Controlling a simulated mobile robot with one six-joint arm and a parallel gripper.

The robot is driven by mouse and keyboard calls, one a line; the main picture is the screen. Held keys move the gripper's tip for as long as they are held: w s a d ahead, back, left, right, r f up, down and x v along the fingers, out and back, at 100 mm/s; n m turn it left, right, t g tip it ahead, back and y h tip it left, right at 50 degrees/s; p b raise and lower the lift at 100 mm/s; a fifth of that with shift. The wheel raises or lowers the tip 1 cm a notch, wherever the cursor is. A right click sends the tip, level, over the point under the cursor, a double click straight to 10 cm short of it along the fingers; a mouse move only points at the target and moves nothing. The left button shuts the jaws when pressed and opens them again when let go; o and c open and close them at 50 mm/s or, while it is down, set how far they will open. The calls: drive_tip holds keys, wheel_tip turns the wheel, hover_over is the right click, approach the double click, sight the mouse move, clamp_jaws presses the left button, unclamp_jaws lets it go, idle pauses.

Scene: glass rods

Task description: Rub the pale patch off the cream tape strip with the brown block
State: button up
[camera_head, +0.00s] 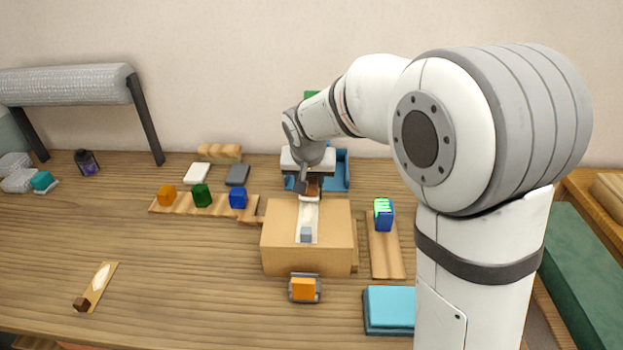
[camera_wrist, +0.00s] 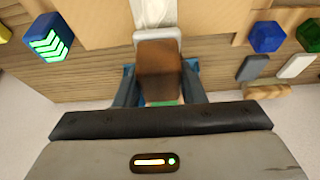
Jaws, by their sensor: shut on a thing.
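My gripper (camera_head: 311,186) is shut on the brown block (camera_wrist: 158,66), which sits between the two fingers in the wrist view. It is at the far edge of the cardboard box (camera_head: 280,250). A cream strip (camera_head: 308,218) runs along the top of that box, with a grey-blue block at its near end; a whitish area shows on it. In the wrist view a white rounded piece (camera_wrist: 158,37) lies just beyond the brown block, at the strip's end. I cannot tell whether the block touches it. Another tan strip (camera_head: 108,272) with a pale patch and a dark brown block lies at the left front.
Orange, green and blue cubes (camera_head: 238,199) stand on a board left of the box. A blue block with green chevrons (camera_head: 384,214) is to its right. An orange block (camera_head: 304,289) and teal stack (camera_head: 389,310) are in front. A blue tray (camera_head: 341,172) is behind.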

sight(309, 193)
drive_tip(key=shift+f+b, duration=0.35)
drive_tip(key=shift+f, duration=0.15)
drive_tip(key=shift+s, duration=0.1)
drive_tip(key=shift+s+r+b, duration=0.15)
drive_tip(key=shift+s+b, duration=0.65)
drive_tip(key=shift+s, duration=0.7)
drive_tip(key=shift+s+a+f+b, duration=0.1)
drive_tip(key=shift+s+f+b, duration=0.1)
drive_tip(key=shift+s+b, duration=1)
drive_tip(key=shift+s+a+f+b, duration=0.15)
drive_tip(key=shift+s+b, duration=0.4)
drive_tip(key=shift+s, duration=1.2)
drive_tip(key=shift+d+f, duration=0.1)
drive_tip(key=shift+f, duration=0.05)
drive_tip(key=shift+w+f, duration=0.1)
drive_tip(key=shift+w, duration=1.45)
drive_tip(key=shift+w+d+r+p, duration=0.15)
drive_tip(key=shift+w+p, duration=0.15)
drive_tip(key=shift+w, duration=1.2)
drive_tip(key=shift+w+r+p, duration=0.1)
drive_tip(key=shift+w+p, duration=0.15)
drive_tip(key=shift+w, duration=1.25)
